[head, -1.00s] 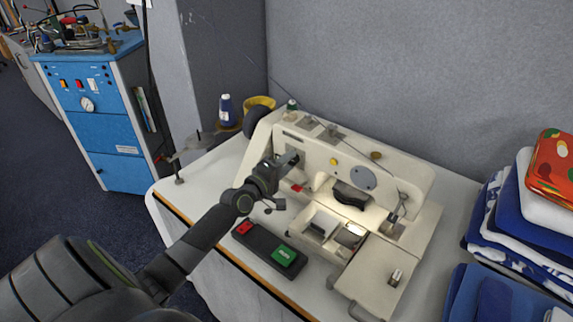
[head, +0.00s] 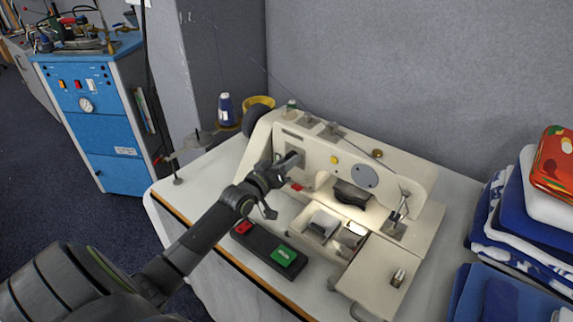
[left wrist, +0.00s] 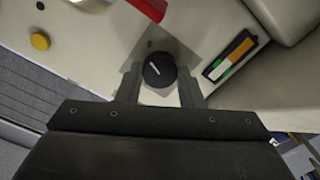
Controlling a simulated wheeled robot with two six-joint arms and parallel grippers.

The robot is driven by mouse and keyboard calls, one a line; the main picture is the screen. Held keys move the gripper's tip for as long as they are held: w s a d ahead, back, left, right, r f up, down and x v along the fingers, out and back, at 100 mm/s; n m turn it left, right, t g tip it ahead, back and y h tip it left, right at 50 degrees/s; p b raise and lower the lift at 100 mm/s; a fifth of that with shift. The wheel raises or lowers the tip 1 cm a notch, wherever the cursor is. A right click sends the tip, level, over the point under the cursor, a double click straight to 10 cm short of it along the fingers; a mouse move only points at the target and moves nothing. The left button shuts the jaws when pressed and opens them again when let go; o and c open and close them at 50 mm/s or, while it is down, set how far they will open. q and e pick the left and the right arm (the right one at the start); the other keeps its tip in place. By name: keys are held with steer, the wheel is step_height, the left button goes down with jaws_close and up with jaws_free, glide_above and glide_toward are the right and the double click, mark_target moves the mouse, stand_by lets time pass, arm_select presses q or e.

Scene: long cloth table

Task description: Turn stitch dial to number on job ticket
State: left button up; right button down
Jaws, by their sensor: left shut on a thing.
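The cream sewing machine (head: 320,150) stands on the white table. In the left wrist view the stitch dial (left wrist: 160,70) is a round black knob with a white pointer line, on a grey plate. The line slants toward the upper left. My left gripper (head: 291,160) is at the left part of the machine's front, shut on the dial, with one finger on each side of it in the left wrist view (left wrist: 160,88). The fingers and wrist hide the dial in the head view. Dial numbers and a job ticket cannot be made out. My right gripper is out of view.
A pedal-like box with a red button (head: 243,227) and a green button (head: 284,256) lies at the table's front. A yellow knob (left wrist: 40,41), a red part (left wrist: 150,8) and an orange, white and green strip (left wrist: 230,55) surround the dial. Folded cloths (head: 510,215) are right.

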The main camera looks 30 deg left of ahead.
arm_select(q)
steer(key=shift+f+m, duration=0.2)
steer(key=shift+m, duration=0.7)
steer(key=shift+b, duration=0.3)
steer(key=o, duration=1)
steer(key=shift+r, duration=0.1)
steer(key=shift+s, duration=0.1)
steer(key=s+a+p, duration=0.1)
steer(key=s+p, duration=0.7)
steer(key=s, duration=0.9)
steer(key=shift+s+r, duration=0.15)
steer(key=shift+r, duration=0.05)
